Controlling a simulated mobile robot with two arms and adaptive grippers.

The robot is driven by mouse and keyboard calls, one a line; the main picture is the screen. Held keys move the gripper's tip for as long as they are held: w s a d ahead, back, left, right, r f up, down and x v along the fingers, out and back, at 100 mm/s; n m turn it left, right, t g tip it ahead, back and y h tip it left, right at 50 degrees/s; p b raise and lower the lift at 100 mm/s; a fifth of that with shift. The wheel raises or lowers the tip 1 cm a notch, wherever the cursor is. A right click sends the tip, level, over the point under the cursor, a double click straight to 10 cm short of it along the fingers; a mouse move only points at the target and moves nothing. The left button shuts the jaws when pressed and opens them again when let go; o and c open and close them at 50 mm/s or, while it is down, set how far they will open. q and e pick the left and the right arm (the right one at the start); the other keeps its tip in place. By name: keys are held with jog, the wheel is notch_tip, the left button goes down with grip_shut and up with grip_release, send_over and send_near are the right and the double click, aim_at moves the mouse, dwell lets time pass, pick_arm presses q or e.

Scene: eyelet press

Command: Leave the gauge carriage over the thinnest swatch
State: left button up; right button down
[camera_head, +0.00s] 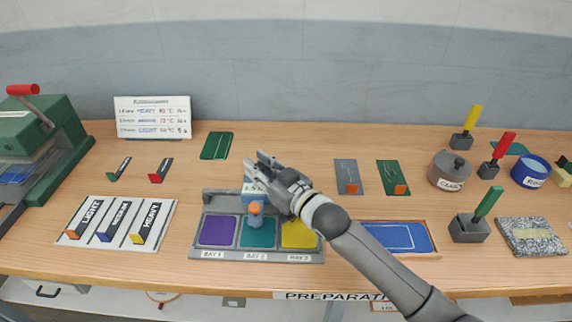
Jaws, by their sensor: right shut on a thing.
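The gauge tray (197,251) holds three swatches: purple (217,231) at left, teal (257,238) in the middle and yellow (299,235) at right. A grey rail (222,196) runs along its back. The gauge carriage (250,188), a pale blue block with a label, is on the rail. Its orange-topped blue probe (256,210) stands over the teal swatch. My right gripper (263,165) is shut on the carriage from behind and the right, partly hiding it. Swatch thicknesses cannot be told from this view. My left gripper is not in view.
A board (152,118) stands at the back left. A rack with LIGHT and HEAVY labels (72,242) lies left of the tray. A blue mat (397,237) lies right, with pots and colored-handled tools beyond. A green press (50,150) stands far left.

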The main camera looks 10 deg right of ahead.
jog(key=w+a, duration=0.2)
jog(key=a, duration=0.7)
jog(key=shift+w, duration=0.25)
jog(key=shift+a+r, duration=0.1)
jog(key=c, duration=1.6)
grip_release()
jog(key=o, duration=0.4)
jog(key=shift+w+a, duration=0.1)
jog(key=shift+a, duration=0.1)
jog(key=shift+c, duration=0.2)
jog(key=shift+d, duration=0.1)
